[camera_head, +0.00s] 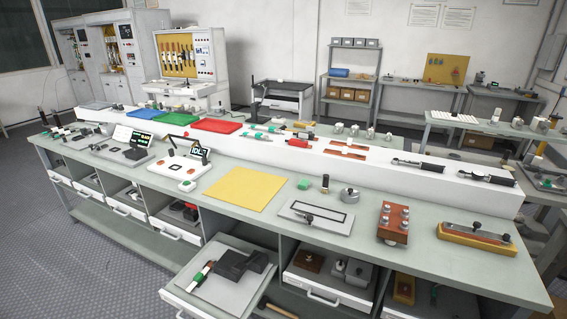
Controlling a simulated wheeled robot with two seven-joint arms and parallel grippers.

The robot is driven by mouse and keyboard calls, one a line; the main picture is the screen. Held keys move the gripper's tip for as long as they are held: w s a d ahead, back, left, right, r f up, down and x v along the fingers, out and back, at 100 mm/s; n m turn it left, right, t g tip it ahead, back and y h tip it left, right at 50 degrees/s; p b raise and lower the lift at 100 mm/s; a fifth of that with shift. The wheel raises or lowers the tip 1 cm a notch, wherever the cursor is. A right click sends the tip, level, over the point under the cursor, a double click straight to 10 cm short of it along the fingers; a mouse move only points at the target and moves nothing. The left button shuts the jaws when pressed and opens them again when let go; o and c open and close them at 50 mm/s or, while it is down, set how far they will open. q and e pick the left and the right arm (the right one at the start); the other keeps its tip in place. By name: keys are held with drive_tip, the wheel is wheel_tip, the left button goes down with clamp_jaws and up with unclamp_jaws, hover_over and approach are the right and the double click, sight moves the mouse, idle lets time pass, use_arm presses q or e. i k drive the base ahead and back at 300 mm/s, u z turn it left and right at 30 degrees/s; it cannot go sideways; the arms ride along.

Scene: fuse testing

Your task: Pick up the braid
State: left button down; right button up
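I cannot tell for certain which thing is the braid. Two flat copper-orange strips lie on the raised white shelf near its middle, a back strip (353,145) and a front strip (345,154); they look most like braid, but their weave is too small to make out. Both lie flat with nothing on top of them. Neither of my grippers is in view.
The green workbench (270,215) carries a yellow mat (244,187), a grey plate (317,216), a brown terminal block (393,223) and a yellow-based fixture (476,239). Red (217,125), green and blue trays and two torque wrenches (417,164) share the shelf. An open drawer (186,283) juts out in front.

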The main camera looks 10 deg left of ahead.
sight(200, 278)
drive_tip(key=u, duration=0.2)
drive_tip(key=k, duration=0.45)
drive_tip(key=u, duration=1.4)
drive_tip(key=i, duration=0.85)
drive_tip(key=z, duration=0.1)
